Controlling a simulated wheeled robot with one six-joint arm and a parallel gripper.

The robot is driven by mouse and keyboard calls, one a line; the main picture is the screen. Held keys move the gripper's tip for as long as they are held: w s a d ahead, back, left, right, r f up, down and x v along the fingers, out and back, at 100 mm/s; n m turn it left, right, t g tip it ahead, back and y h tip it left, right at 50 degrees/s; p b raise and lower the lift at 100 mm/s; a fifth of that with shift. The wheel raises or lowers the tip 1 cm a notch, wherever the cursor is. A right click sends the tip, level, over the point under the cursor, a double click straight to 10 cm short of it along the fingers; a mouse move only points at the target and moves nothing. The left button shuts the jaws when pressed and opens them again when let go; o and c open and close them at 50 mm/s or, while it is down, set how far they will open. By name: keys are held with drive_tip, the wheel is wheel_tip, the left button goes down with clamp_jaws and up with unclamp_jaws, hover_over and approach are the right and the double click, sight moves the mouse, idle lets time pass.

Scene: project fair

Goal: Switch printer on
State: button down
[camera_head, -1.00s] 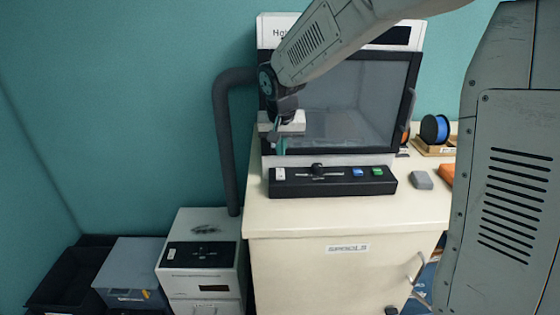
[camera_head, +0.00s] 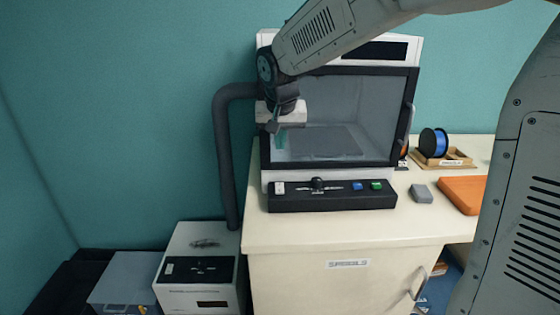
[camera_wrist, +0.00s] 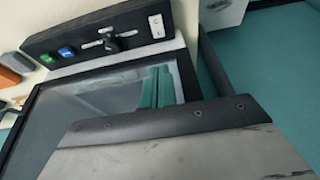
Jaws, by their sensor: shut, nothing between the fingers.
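The printer (camera_head: 345,125) is a white cabinet with a dark-framed glass front, standing on the cream bench. Its black control strip (camera_head: 330,203) carries a white rocker switch (camera_head: 279,188) at the left end, a slider with a dark knob (camera_head: 318,184), a blue button (camera_head: 357,186) and a green button (camera_head: 376,185). My gripper (camera_head: 280,145) is shut and empty, with green fingers, in front of the glass above the rocker. In the wrist view the green fingers (camera_wrist: 157,88) are together, apart from the rocker (camera_wrist: 156,26). Whether the rocker is on cannot be told.
A thick dark hose (camera_head: 224,150) runs down left of the printer to a white floor unit (camera_head: 200,240). A grey block (camera_head: 421,194), an orange case (camera_head: 462,194) and a blue spool (camera_head: 434,142) lie right of the strip. The bench front is clear.

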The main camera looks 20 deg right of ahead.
sight(279, 183)
drive_tip(key=x, duration=1.4)
drive_tip(key=shift+s+a+f, duration=0.1)
drive_tip(key=shift+s+a, duration=0.05)
drive_tip(key=shift+s, duration=0.25)
drive_tip(key=shift+a, duration=0.1)
